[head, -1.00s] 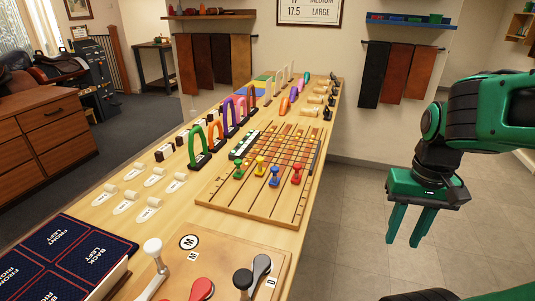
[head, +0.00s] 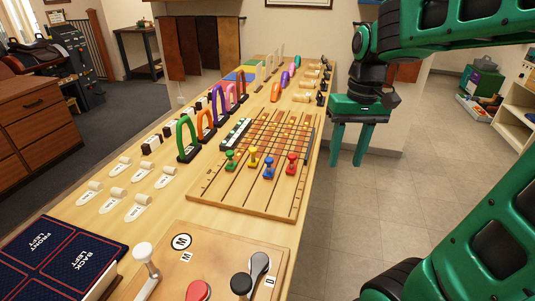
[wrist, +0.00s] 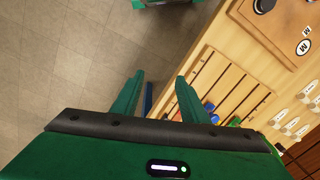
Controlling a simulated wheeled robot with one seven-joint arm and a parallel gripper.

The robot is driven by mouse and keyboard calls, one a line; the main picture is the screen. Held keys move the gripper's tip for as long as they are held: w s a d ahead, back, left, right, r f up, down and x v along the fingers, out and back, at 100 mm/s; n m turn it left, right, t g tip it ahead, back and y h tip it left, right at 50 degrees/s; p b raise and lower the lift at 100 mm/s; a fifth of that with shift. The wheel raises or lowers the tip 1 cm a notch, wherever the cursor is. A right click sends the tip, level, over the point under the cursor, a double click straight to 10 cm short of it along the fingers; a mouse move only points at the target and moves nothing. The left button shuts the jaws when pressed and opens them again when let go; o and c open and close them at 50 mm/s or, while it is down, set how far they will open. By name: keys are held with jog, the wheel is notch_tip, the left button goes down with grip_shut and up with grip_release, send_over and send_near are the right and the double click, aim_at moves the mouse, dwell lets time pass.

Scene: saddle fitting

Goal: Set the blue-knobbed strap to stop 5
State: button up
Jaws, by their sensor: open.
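The strap board (head: 240,200) lies on the long wooden bench, with several dark slots and a knob in each of the front ones. The blue knob (head: 269,168) stands between the yellow knob (head: 253,158) and the red knob (head: 291,164); the green knob (head: 231,160) is at the left. My gripper (head: 348,158) is open and empty, fingers down, right of the board beyond the bench edge, over the floor. In the wrist view, my gripper (wrist: 160,82) shows parted fingers, with the board (wrist: 207,82) to their right. The stop numbers are too small to read.
Coloured arches (head: 187,138) stand left of the board. A panel with levers (head: 215,255) lies nearer, beside a dark blue mat (head: 60,255). Pale wooden cylinders (head: 303,97) and black pieces stand at the far right.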

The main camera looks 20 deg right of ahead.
jog(key=w+a+r+n, duration=0.2)
jog(key=w+a, duration=0.4)
jog(key=w, duration=0.3)
jog(key=n, duration=0.3)
send_near(269, 159)
jog(key=shift+h, duration=0.3)
jog(key=f, duration=0.8)
jog(key=shift+w+a, duration=0.1)
jog(key=shift+a, duration=0.1)
